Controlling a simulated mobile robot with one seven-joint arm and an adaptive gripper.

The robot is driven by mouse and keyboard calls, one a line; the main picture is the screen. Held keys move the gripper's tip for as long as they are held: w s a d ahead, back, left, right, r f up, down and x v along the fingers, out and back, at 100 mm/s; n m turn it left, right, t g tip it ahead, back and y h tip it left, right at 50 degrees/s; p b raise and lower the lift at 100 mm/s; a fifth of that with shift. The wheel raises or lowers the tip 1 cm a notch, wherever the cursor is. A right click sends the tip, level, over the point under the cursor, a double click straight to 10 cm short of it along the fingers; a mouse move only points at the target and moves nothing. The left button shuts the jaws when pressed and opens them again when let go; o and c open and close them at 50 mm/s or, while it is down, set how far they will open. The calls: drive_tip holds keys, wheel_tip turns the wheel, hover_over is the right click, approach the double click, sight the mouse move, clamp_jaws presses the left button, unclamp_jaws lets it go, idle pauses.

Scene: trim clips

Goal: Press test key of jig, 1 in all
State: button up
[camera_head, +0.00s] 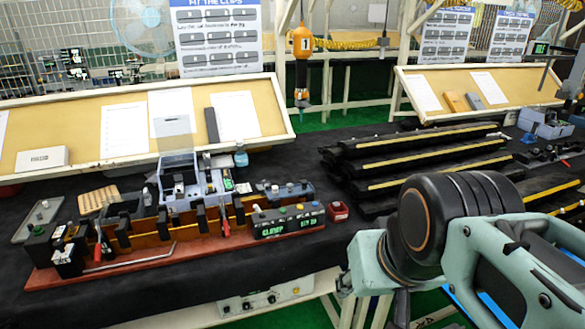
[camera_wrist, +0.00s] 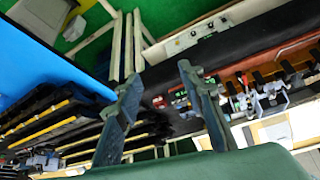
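The jig (camera_head: 150,256) stands on the black bench, left of centre in the head view, with a red base, dark posts and red-handled clamps. At its right end is a dark control box (camera_head: 287,224) with green lit text, the left part reading like "CLAMP", and small coloured buttons on top. I cannot tell which button is the test key.
A small red bin (camera_head: 339,211) stands right of the control box. Dark trim strips (camera_head: 420,160) with yellow edges are stacked on the bench at the right. A grey-blue fixture (camera_head: 190,185) stands behind the jig. An orange tool (camera_head: 302,45) hangs above. My arm fills the right foreground.

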drive_tip(key=shift+s, duration=0.15)
drive_tip(key=shift+c, duration=0.4)
clamp_jaws()
idle(0.9)
